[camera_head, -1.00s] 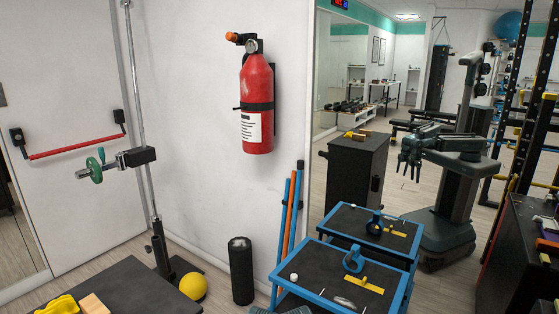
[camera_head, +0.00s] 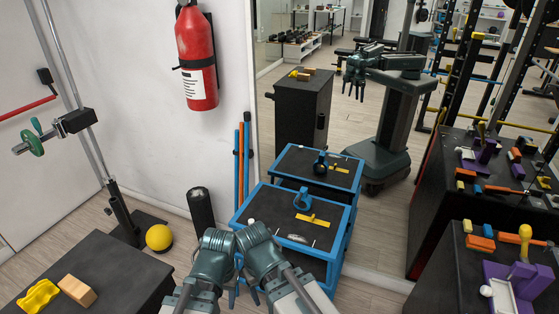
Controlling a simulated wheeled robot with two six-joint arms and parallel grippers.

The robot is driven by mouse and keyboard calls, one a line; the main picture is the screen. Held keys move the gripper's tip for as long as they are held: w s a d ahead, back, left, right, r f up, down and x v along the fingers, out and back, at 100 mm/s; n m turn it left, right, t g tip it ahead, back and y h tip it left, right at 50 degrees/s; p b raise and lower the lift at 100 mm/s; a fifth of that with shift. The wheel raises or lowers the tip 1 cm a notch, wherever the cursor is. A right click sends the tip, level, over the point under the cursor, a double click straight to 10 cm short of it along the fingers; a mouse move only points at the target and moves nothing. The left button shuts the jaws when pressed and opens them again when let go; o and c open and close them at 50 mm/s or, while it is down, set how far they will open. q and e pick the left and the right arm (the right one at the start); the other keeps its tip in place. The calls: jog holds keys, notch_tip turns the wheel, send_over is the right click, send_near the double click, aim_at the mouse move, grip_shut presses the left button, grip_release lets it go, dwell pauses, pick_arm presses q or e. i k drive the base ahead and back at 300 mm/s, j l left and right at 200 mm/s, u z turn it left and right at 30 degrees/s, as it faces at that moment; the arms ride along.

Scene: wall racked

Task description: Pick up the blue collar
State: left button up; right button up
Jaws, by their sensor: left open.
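The blue collar (camera_head: 303,199) is a small ring-shaped clamp standing on the black top of a low blue-framed table (camera_head: 237,217). A yellow T-shaped piece (camera_head: 313,220) lies beside it. My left gripper (camera_head: 235,287) is at the lower middle, in front of the table and nearer to me than the collar. It is open and apart from the collar. My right gripper (camera_head: 256,287) is close beside it, also apart from the collar; its fingers are mostly hidden, so its opening is unclear.
A mirror behind the table shows a second collar image (camera_head: 320,163). A black roller (camera_head: 201,210) and yellow ball (camera_head: 159,237) stand left. A dark bench (camera_head: 105,262) holds yellow and wooden pieces. A cluttered black cabinet (camera_head: 450,270) is at right.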

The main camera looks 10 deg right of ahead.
aim_at(306, 198)
jog(key=i+l+z, duration=0.15)
jog(key=i+l, duration=0.15)
jog(key=i+l+z, duration=0.1)
jog(key=i, duration=0.4)
jog(key=i+l+z, duration=0.15)
jog(key=i+l, duration=0.15)
jog(key=i, duration=0.15)
